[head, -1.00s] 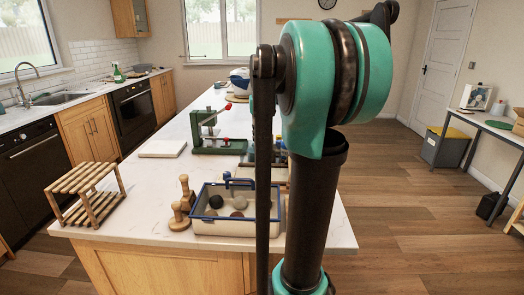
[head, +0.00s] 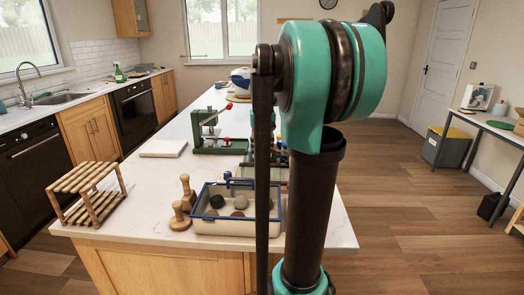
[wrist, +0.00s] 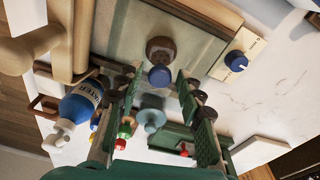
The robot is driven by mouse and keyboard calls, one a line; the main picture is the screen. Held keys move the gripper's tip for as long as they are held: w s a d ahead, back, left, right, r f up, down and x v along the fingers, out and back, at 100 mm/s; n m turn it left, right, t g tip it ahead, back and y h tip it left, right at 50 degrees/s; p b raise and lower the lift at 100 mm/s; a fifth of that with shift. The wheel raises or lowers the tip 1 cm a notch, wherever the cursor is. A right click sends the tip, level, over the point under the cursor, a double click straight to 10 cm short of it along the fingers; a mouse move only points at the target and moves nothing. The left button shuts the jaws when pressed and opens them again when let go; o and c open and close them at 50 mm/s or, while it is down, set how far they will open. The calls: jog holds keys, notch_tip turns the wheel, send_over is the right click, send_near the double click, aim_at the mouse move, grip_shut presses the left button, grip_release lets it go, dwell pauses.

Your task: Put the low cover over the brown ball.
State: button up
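My gripper (wrist: 157,76) is open in the wrist view, its green-padded fingers apart on either side of a round blue knob (wrist: 160,76). A round brown piece (wrist: 160,48) sits just beyond that knob; I cannot tell whether they are one object. A grey-blue disc with a knob (wrist: 151,118) shows lower between the fingers. I cannot tell which of these is the low cover. In the head view a blue-rimmed tray (head: 205,228) holds several balls, one of them brownish (head: 237,214). My arm hides the gripper there.
Wooden stamps (head: 181,214) stand left of the tray, with a slatted wooden rack (head: 88,190) farther left. A green press (head: 218,146) and a white slab (head: 163,148) stand behind. A blue-labelled bottle (wrist: 82,103) is left of the fingers. The counter (head: 140,190) between rack and slab is clear.

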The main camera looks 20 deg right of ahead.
aim_at(263, 161)
jog(key=shift+r, duration=0.1)
notch_tip(263, 161, up, 12)
jog(key=s, duration=0.1)
jog(key=shift+s+a, duration=0.15)
jog(key=shift+s, duration=0.1)
dwell(0.4)
dwell(0.4)
